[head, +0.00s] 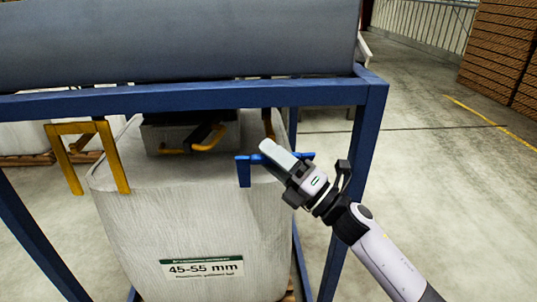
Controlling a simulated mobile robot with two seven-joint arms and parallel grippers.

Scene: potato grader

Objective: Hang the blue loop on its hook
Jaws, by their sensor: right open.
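The blue loop (244,172) stands at the right front top corner of a white bulk bag (200,225). Its left leg and parts of its top bar show; my right gripper hides the rest. My right gripper (279,156) is open, in front of the loop and overlapping it in the picture. I cannot tell whether they touch or whether the loop lies between the fingers. The loop's hook is not clearly visible; the gripper may cover it. My left gripper is not in view.
A dark chute with a yellow-orange handle (206,139) is above the bag. A grey drum (180,45) lies overhead. Stacked wooden crates (500,55) stand far right; floor between is clear.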

